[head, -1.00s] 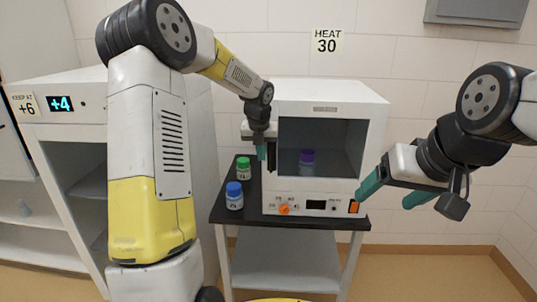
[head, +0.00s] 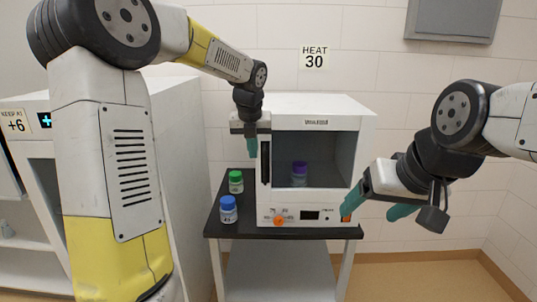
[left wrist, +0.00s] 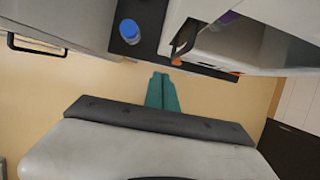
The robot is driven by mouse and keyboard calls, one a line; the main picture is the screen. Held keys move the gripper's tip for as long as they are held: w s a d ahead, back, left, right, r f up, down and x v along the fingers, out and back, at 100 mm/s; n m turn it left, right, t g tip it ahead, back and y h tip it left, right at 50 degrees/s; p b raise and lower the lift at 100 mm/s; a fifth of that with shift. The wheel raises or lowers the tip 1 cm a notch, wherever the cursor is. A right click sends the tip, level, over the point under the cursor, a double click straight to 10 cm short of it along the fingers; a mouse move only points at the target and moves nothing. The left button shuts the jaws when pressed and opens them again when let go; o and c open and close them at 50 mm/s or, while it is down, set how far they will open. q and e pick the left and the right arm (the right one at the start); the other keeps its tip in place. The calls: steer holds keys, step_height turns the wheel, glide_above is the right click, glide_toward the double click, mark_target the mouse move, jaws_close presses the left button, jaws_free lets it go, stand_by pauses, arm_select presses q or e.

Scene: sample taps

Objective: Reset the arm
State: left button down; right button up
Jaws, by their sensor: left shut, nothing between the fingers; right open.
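My left gripper (head: 252,147) is by the upper left front corner of the white heater box, with its teal fingers pointing down. In the left wrist view its fingers (left wrist: 162,92) are together, with nothing between them. My right gripper (head: 374,211) is open and empty in front of the heater box's lower right corner. One of its teal fingers overlaps the orange switch (head: 347,218) there; I cannot tell whether they touch.
The heater box (head: 352,110) stands on a black-topped cart (head: 213,222) with a purple-capped bottle (head: 299,170) inside. A green-capped bottle (head: 235,182) and a blue-capped bottle (head: 228,210) stand left of it. A white cabinet (head: 184,110) is at left.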

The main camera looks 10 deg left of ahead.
arm_select(q)
steer(key=s+a+r+n+t+h, duration=0.1)
steer(key=s+n+t+h, duration=0.1)
steer(key=s+n, duration=2.7)
steer(key=n, duration=0.5)
steer(key=shift+s+a+r, duration=0.2)
steer(key=shift+a+r, duration=0.15)
